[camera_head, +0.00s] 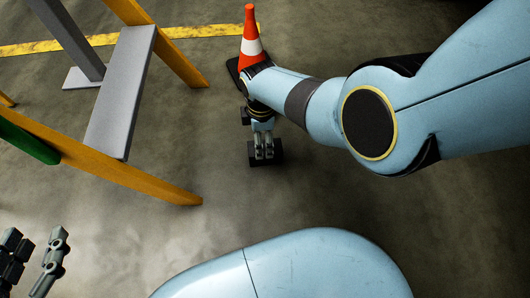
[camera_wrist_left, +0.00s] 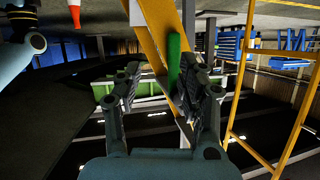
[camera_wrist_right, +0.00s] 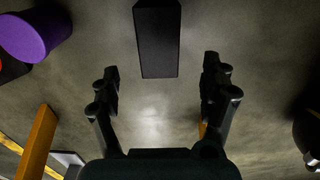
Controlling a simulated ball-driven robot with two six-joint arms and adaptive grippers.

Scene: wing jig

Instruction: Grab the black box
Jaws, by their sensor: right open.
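The black box (camera_wrist_right: 158,42) shows at the top middle of the right wrist view, ahead of and between the lines of my fingers. In the head view the black box (camera_head: 266,158) is a small dark block at the fingertips of my right gripper (camera_head: 263,150). My right gripper (camera_wrist_right: 162,78) is open, with bare floor between its fingers. I cannot tell from the head view whether the fingers touch the box. My left gripper (camera_head: 34,262) is at the lower left of the head view, away from the box. It is open and empty in the left wrist view (camera_wrist_left: 160,85).
A traffic cone (camera_head: 251,38) stands just beyond my right wrist. The yellow-orange jig frame (camera_head: 130,178) with a grey plank (camera_head: 122,92) stands on the left, between my grippers. A purple cylinder (camera_wrist_right: 36,36) is at the right wrist view's upper left.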

